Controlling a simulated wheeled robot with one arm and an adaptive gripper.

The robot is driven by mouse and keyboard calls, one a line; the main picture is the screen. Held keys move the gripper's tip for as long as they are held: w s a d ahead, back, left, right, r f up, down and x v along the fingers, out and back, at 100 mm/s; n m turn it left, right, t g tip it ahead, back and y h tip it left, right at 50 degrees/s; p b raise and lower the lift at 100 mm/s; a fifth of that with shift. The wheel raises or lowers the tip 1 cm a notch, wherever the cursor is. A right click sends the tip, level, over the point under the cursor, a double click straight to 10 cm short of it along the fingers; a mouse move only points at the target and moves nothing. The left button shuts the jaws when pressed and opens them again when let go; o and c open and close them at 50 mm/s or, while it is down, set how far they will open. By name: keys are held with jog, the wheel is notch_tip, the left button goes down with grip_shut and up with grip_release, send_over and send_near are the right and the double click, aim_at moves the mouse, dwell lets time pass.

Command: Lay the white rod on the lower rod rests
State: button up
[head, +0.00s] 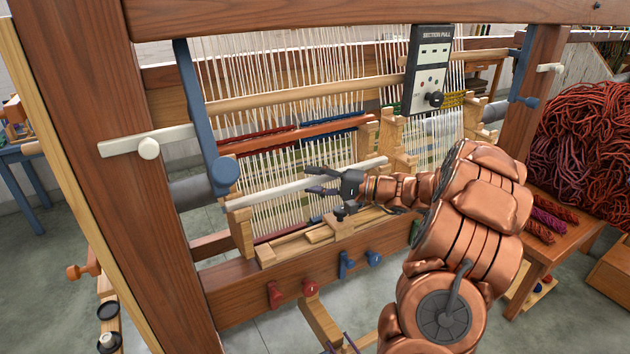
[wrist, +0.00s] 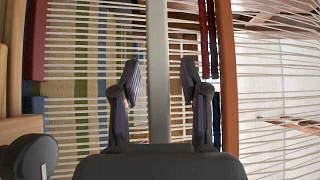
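The white rod (head: 275,190) runs slantwise across the front of the warp threads in the head view. Its left end lies at the top of the left stepped wooden rest (head: 241,229); its right end is near the right stepped wooden rests (head: 394,146). Whether it touches them I cannot tell. My gripper (head: 318,181) is at the rod, right of its middle. In the wrist view the white rod (wrist: 158,65) passes between my gripper's two fingers (wrist: 159,77), with a visible gap on each side. The fingers are open.
A red-brown rod (head: 320,129) lies higher behind the white rod, and a pale beam (head: 300,91) above that. A control box (head: 427,70) hangs at the right.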

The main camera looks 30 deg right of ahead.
jog(key=shift+r, duration=0.1)
jog(key=b+v, duration=0.3)
jog(key=v, duration=0.9)
jog(key=a+n+g+y, duration=0.25)
jog(key=a+g, duration=0.45)
jog(key=a, duration=1.1)
jog(key=s+a+f+n+g+h, duration=0.25)
jog(key=s+a, duration=0.25)
jog(key=a, duration=0.3)
jog(key=s+a+f+n+g+h, duration=0.1)
jog(key=s+a+n+g+h, duration=0.1)
jog(key=s+a+g, duration=0.45)
jog(key=s+f+n+h, duration=0.1)
jog(key=s+h, duration=0.3)
jog(key=s, duration=0.4)
jog(key=s+f+n+h, duration=0.2)
jog(key=s+f+h, duration=0.2)
jog(key=s, duration=0.5)
jog(key=shift+s+d+f+h, duration=0.15)
jog(key=shift+d+f+h, duration=0.2)
jog(key=shift+h, duration=0.45)
